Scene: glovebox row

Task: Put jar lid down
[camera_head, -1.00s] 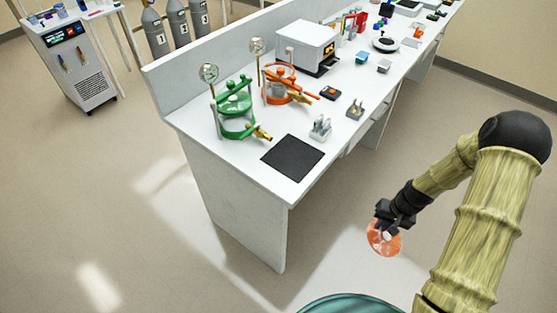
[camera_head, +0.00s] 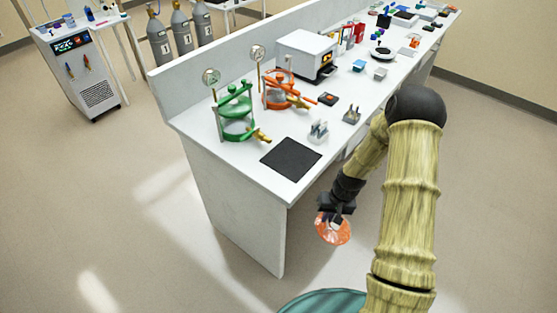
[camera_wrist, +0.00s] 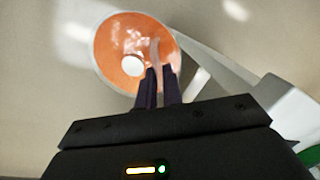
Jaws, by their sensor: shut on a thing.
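The jar lid (camera_head: 333,230) is a round, orange, see-through disc. My gripper (camera_head: 328,211) is shut on it and holds it in the air in front of the bench's near end, apart from the bench. In the wrist view the lid (camera_wrist: 113,50) shows with a pale round spot, and the dark fingers of my gripper (camera_wrist: 158,72) pinch it near its lower right edge. A black square mat (camera_head: 291,158) lies bare on the bench's near end.
The long white bench (camera_head: 240,170) has a raised back edge. A green clamp-frame jar (camera_head: 236,115) and an orange one (camera_head: 280,90) stand behind the mat. Small grey metal holders (camera_head: 318,132) stand to its right. A white oven box (camera_head: 308,55) is farther back.

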